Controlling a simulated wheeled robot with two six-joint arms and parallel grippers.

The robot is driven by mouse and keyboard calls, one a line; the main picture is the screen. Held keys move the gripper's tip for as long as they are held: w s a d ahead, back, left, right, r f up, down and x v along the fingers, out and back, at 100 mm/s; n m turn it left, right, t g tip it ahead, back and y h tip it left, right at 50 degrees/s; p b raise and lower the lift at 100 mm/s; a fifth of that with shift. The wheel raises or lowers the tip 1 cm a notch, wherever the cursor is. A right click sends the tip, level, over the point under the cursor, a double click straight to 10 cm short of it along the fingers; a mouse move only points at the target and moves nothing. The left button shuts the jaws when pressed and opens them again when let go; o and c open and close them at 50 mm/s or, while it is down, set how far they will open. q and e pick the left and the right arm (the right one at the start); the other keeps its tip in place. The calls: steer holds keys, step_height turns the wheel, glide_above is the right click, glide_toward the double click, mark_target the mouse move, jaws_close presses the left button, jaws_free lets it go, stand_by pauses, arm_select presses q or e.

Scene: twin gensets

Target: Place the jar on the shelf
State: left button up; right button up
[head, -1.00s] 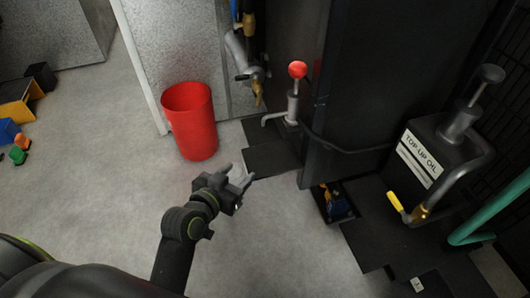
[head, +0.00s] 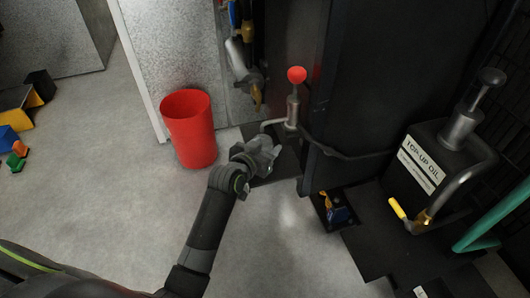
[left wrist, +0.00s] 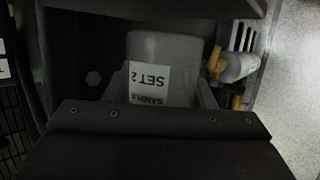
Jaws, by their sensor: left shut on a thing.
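In the left wrist view my left gripper (left wrist: 160,85) is shut on a grey jar (left wrist: 165,50) with a white label reading "SAMPLE SET 2", which appears upside down. The jar sits between the two fingers; its lower part in that view is hidden by the gripper body. I cannot pick out the shelf for certain. My right gripper is not in view.
A red bin (head: 188,130) stands left of the gripper. The red-topped pump (head: 294,100) and dark cabinet (head: 375,90) are close on the right. A "TOP UP OIL" tank (head: 435,165) stands farther right.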

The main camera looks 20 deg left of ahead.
arm_select(q)
steer(key=shift+f, duration=0.85)
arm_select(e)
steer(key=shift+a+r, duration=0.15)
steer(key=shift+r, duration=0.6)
arm_select(q)
steer(key=shift+f, duration=0.2)
steer(key=o, duration=1)
steer(key=shift+c, duration=0.2)
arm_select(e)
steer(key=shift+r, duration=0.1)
arm_select(q)
steer(key=shift+r, duration=0.15)
steer(key=shift+s+r, duration=0.15)
steer(key=p+v, duration=0.1)
steer(key=v, duration=1)
steer(key=shift+s+p, duration=0.3)
steer(key=shift+s, duration=0.1)
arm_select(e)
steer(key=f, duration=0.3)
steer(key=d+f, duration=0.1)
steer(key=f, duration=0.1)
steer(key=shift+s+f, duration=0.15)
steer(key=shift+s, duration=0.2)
arm_select(q)
steer(key=shift+a, duration=0.1)
